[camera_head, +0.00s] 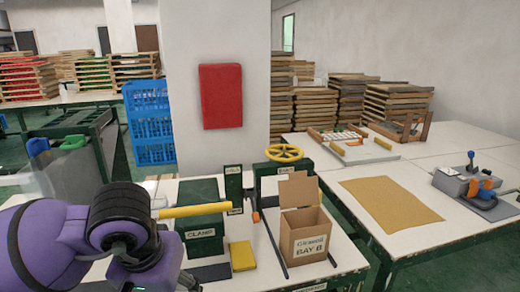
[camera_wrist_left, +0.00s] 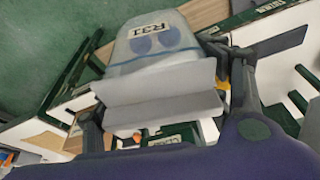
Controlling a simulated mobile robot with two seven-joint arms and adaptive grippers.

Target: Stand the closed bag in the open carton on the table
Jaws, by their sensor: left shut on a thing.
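The bag (camera_wrist_left: 155,55) is pale and translucent, with a label reading R31 and two blue oval shapes on it. In the left wrist view its closed, folded grey-white top lies between the fingers of my left gripper (camera_wrist_left: 165,95), which is shut on it. The open carton (camera_head: 305,235) is brown cardboard, labelled BAY B, upright on the table (camera_head: 345,258) with a flap raised. It stands to the right of my left arm. My right gripper is not in view.
A dark green box marked CLAMP (camera_head: 200,222) and a yellow block (camera_head: 242,256) stand left of the carton. A yellow handwheel (camera_head: 285,153) is behind it. A brown sheet (camera_head: 390,205) and a grey device (camera_head: 475,188) lie on the right table. A pillar stands behind.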

